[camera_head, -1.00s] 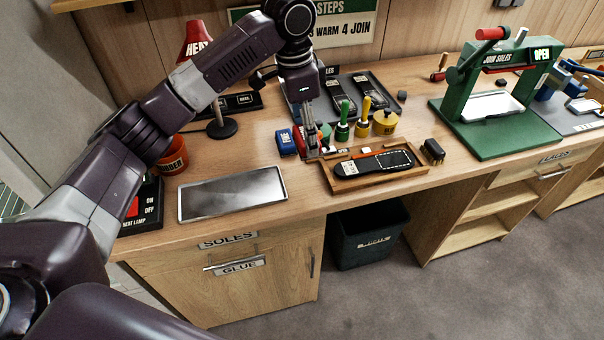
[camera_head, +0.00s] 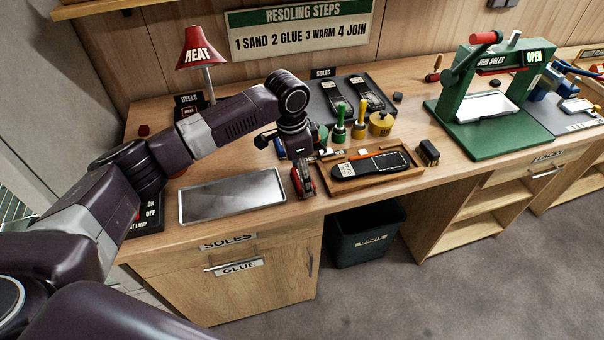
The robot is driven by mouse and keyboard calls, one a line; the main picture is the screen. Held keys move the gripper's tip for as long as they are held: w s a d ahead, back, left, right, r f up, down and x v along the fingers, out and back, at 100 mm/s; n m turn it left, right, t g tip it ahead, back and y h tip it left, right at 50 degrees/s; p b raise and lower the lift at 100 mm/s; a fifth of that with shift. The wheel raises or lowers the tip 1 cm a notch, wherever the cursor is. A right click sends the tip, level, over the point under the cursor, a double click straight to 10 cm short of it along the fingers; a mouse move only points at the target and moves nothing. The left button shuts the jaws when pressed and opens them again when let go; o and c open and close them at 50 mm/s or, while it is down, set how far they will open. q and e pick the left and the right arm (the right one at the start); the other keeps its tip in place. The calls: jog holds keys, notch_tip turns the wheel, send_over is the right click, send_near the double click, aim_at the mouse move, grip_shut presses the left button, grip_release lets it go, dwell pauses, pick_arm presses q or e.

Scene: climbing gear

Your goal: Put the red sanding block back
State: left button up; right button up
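The red sanding block (camera_head: 307,187) shows at the fingertips of my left gripper (camera_head: 303,181), low over the front of the bench. It is between the metal tray and the wooden tray with the sole. The fingers appear shut on the block, though they partly cover it. I cannot tell whether its underside touches the bench. My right gripper is not in view.
The metal tray (camera_head: 232,214) lies left of the gripper, the wooden tray (camera_head: 398,181) right. Green and yellow handled tools (camera_head: 340,122) and a yellow pot (camera_head: 381,124) stand behind. A red heat lamp (camera_head: 197,50) stands back left, a green press (camera_head: 468,125) right. A dark bin (camera_head: 366,237) is below.

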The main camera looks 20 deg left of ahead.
aim_at(297, 178)
pick_arm(q)
jog(key=o, duration=1)
jog(key=shift+f, duration=0.1)
jog(key=shift+o, duration=0.7)
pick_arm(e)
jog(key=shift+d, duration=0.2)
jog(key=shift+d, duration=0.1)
pick_arm(q)
notch_tip(297, 178, up, 12)
jog(key=a+b, duration=0.1)
jog(key=shift+s+b, duration=0.35)
jog(key=shift+s, duration=0.1)
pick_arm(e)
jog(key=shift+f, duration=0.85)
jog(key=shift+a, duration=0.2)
